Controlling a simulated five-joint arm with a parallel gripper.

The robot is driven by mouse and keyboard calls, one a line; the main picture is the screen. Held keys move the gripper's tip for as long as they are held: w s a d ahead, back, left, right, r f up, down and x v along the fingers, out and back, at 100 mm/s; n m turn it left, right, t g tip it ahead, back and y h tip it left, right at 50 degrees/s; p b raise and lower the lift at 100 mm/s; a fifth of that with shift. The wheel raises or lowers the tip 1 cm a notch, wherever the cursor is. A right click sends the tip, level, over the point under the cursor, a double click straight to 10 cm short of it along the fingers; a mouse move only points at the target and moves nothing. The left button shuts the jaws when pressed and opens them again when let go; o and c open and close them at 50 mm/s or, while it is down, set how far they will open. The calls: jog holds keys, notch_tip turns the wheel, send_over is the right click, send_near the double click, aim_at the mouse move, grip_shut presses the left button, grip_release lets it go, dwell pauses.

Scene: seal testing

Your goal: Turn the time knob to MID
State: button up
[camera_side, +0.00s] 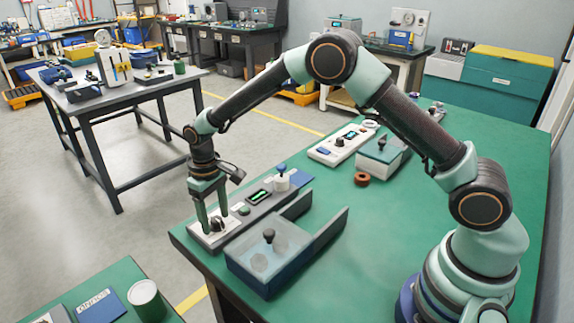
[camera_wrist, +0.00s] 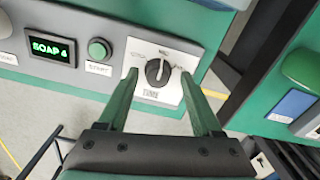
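The black time knob (camera_wrist: 157,72) sits on a white plate (camera_wrist: 140,92) at the end of a grey control panel. Small labels ring it; the top one seems to read MID, the side ones are too small to read. I cannot tell surely where its pointer is aimed. In the side view the knob (camera_side: 217,224) is at the panel's near left end, partly behind my fingers. My gripper (camera_side: 215,222) points down over it. In the wrist view my gripper (camera_wrist: 158,76) is open, with one green finger on each side of the knob and gaps between.
A green START button (camera_wrist: 97,50) and a lit display (camera_wrist: 50,48) lie left of the knob. In the side view a clear-lidded blue box (camera_side: 268,262) stands close in front of the panel. A copper-coloured ring (camera_side: 362,179) and a second device (camera_side: 342,146) are further back.

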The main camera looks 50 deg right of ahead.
aim_at(217, 219)
notch_tip(217, 219, up, 12)
dwell(0.6)
jog(key=shift+r, duration=0.15)
jog(key=s+d+r+m+t, duration=0.1)
jog(key=s+d+r+t, duration=0.1)
jog(key=s+d+r, duration=0.7)
jog(key=s+d+m+t, duration=0.1)
jog(key=s+d+t, duration=0.2)
jog(key=s, duration=0.8)
jog(key=shift+s+d+t, duration=0.3)
jog(key=shift+d, duration=0.2)
jog(key=shift+r, duration=0.15)
jog(key=shift+c, duration=0.3)
